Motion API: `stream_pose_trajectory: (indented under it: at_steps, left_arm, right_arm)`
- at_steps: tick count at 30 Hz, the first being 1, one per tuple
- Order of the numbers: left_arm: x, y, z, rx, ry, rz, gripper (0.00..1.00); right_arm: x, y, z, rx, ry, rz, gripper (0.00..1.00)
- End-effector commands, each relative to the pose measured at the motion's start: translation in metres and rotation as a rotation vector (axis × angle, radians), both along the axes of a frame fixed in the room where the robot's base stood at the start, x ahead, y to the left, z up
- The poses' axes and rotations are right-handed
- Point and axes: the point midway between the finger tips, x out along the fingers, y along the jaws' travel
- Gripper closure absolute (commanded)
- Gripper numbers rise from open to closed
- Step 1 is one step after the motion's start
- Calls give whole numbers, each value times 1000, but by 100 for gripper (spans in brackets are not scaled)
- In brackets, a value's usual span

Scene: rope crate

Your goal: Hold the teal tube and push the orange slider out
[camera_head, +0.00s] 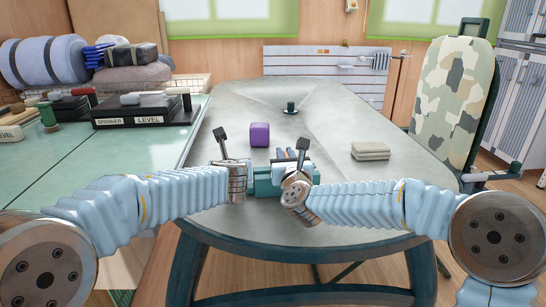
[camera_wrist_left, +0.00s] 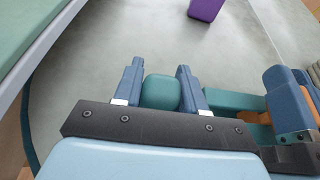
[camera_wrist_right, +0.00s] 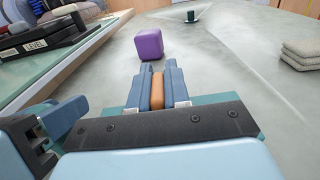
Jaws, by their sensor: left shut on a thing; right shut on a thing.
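The teal tube (camera_head: 264,187) lies across the grey table between my two grippers, partly hidden by them in the head view. My left gripper (camera_wrist_left: 159,68) is shut on the tube, with teal (camera_wrist_left: 160,93) showing between its fingers. My right gripper (camera_wrist_right: 158,66) is shut on the orange slider (camera_wrist_right: 157,91), which shows as a narrow strip between its fingers. Teal shows on both sides of the right gripper in its wrist view. Some orange (camera_wrist_left: 263,118) also shows beside the right fingers in the left wrist view. How far the slider is inside the tube is hidden.
A purple block (camera_head: 260,134) stands just behind the tube. A folded grey cloth (camera_head: 370,151) lies to the right, and a small dark green object (camera_head: 291,108) stands farther back. A green-topped bench (camera_head: 130,150) adjoins on the left.

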Motion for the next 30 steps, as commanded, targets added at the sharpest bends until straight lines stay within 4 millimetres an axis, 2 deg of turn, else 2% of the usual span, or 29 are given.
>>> stream_pose_trajectory:
  at_steps: [1,3,6,9,13,20,21,25,30]
  left_arm:
    - [0,0,-2,1,3,0,96]
    - [0,0,-2,1,3,1,96]
    - [0,0,-2,1,3,1,96]
    - [0,0,-2,1,3,1,96]
    - [0,0,-2,1,3,1,96]
    - [0,1,-2,1,3,1,96]
    - [0,1,-2,1,3,1,96]
    - [0,1,-2,1,3,1,96]
    - [0,1,-2,1,3,1,96]
  right_arm:
    - [2,-19,0,0,-1,-10,100]
    - [3,-37,1,0,-2,-10,100]
    - [4,-60,0,0,-1,-9,100]
    - [5,-74,0,-1,-2,-6,100]
    - [5,-80,0,0,0,-3,100]
    - [5,-80,0,0,0,-2,100]
    - [5,-80,0,0,0,-2,82]
    - [5,-79,0,0,0,-2,62]
    - [5,-79,0,0,0,-2,62]
